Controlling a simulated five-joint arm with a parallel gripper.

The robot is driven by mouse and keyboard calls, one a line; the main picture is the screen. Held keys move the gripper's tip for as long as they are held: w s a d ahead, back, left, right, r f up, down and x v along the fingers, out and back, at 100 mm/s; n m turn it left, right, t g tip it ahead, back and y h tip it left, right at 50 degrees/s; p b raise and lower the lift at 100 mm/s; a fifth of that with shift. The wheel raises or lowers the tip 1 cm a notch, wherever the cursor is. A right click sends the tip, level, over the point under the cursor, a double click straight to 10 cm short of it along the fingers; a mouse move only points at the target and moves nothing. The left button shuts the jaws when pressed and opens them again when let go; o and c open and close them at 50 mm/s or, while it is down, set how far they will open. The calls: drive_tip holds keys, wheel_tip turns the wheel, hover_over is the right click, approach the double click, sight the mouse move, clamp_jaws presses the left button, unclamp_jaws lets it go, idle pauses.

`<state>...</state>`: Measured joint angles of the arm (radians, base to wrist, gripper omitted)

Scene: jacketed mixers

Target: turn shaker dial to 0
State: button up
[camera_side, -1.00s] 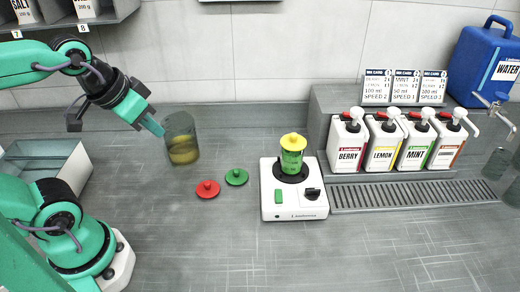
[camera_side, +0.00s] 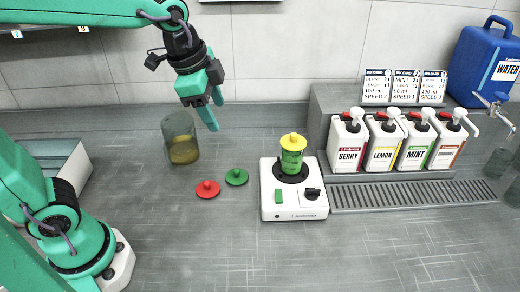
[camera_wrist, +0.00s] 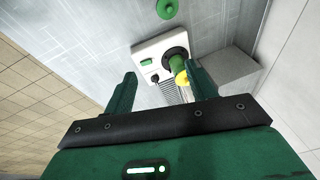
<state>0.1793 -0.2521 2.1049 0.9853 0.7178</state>
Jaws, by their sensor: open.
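The shaker (camera_side: 294,205) is a white base on the bench at the middle of the side view, and it also shows ahead of my fingers in the wrist view (camera_wrist: 147,52). Its black dial (camera_side: 311,194) is at the front right of the base, and a green switch (camera_side: 278,196) is at the front left. A green cup with a yellow lid (camera_side: 292,146) stands upright on the shaker. My gripper (camera_side: 211,118) is open and empty, in the air left of the shaker and well above the bench. I cannot read the dial's setting.
A glass container (camera_side: 180,138) with yellowish contents stands below and left of my gripper. A red lid (camera_side: 207,188) and a green lid (camera_side: 237,177) lie left of the shaker. Pump bottles (camera_side: 383,142) stand at right by a drain grate (camera_side: 415,194). The front bench is clear.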

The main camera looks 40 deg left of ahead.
drive_tip(key=w+d+f+m+g, duration=0.2)
drive_tip(key=w+d+f+m, duration=0.3)
drive_tip(key=w+d+m, duration=0.4)
drive_tip(key=m+g, duration=0.1)
drive_tip(key=m, duration=0.7)
hover_over(313, 189)
drive_tip(key=shift+y, duration=0.3)
wheel_tip(313, 189, down, 8)
drive_tip(key=shift+d+r, duration=0.1)
drive_tip(key=shift+r, duration=0.05)
drive_tip(key=shift+f, duration=3.9)
drive_tip(key=c, duration=1)
